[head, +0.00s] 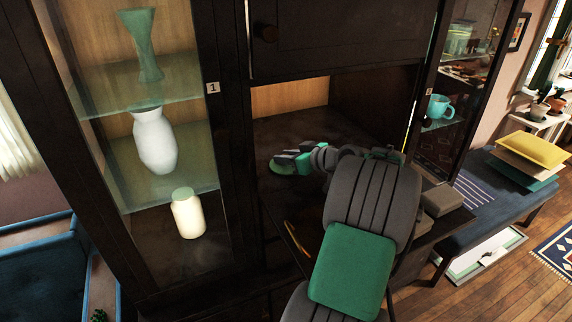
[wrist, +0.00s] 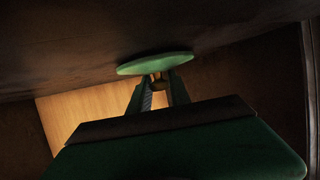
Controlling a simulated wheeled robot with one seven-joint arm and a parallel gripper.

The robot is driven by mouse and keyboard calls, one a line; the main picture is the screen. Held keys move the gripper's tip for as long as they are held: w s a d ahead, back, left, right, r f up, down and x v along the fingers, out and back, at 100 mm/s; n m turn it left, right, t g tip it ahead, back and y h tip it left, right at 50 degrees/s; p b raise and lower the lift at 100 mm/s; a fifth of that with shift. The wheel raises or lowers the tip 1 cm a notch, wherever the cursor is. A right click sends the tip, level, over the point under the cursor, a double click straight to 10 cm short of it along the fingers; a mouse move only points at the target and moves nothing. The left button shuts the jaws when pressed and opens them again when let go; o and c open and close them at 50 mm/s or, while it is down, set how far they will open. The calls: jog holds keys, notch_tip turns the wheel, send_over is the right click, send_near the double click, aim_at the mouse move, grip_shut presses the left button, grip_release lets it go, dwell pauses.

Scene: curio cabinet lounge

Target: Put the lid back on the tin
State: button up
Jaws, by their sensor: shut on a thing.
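A round green lid (head: 283,169) is at my gripper (head: 292,157), inside the dark open middle bay of the cabinet. In the wrist view the lid (wrist: 155,65) is a thin green disc, and my gripper (wrist: 160,82) is shut on the small brass-coloured knob at its centre. The lid looks close to the bay's dark surface; I cannot tell whether it touches. I cannot make out an open tin in either view; my arm hides part of the bay. A cream jar with a green top (head: 188,214) stands in the left glass-fronted section.
The bay floor (head: 290,128) looks bare around the lid. A dark post (head: 226,130) separates it from the left section, which holds a white vase (head: 155,142) and a green vase (head: 143,45). A turquoise mug (head: 439,107) stands on a right glass shelf. A cushioned bench (head: 480,195) is at right.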

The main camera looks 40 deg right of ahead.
grip_shut()
jog(key=shift+r+b, duration=0.3)
jog(key=shift+r, duration=0.3)
jog(key=s+d+r+p, duration=0.2)
jog(key=s+d+r, duration=0.1)
jog(key=s+r, duration=0.8)
jog(key=v, duration=0.2)
jog(key=shift+s, duration=0.45)
